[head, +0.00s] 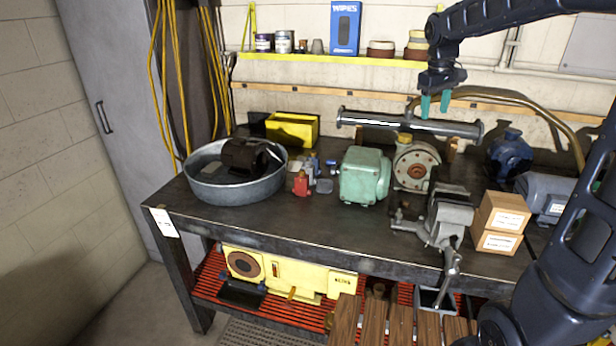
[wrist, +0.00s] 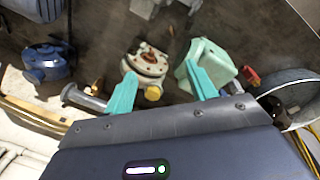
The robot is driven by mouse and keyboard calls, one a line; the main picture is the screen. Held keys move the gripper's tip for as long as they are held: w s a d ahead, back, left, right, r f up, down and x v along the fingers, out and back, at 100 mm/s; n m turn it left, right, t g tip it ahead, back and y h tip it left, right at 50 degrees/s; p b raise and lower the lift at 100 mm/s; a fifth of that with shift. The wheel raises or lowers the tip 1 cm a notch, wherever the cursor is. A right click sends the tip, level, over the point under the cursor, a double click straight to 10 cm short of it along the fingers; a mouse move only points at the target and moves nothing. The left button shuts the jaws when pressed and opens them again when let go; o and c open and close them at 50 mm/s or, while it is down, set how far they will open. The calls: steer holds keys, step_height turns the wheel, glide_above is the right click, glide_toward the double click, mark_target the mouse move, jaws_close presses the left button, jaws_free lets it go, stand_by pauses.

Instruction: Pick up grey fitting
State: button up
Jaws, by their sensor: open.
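A cluster of small fittings lies on the bench between the metal tub and the green motor. A small grey piece (head: 324,186) lies there beside a red fitting (head: 302,184). It is too small to tell its exact shape, or whether it is the grey fitting. My gripper (head: 435,104) is open and empty, with teal fingers pointing down. It hangs above the back of the bench near the long steel pipe, right of the cluster and well apart from it. In the wrist view the open fingers (wrist: 161,88) show with the red fitting (wrist: 250,75) to their right; no grey fitting is clear there.
The metal tub (head: 213,192) holds a dark motor (head: 250,157). The green motor (head: 365,176), round flanged pump (head: 416,167), steel pipe (head: 405,123), vise (head: 445,212) and boxes (head: 501,222) crowd the right. The bench front (head: 330,225) is clear.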

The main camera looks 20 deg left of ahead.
steer(key=w+a+f+n, duration=0.3)
steer(key=w+a, duration=0.4)
steer(key=a, duration=0.3)
steer(key=n+g+h, duration=0.2)
steer(key=n+h, duration=0.1)
steer(key=n, duration=0.4)
glide_toward(310, 170)
steer(key=w+a, duration=0.1)
steer(key=shift+h, duration=0.3)
steer(key=x, duration=1.1)
steer(key=shift+w+a+f, duration=0.25)
steer(key=shift+w, duration=0.1)
steer(key=shift+c, duration=0.3)
jaws_close()
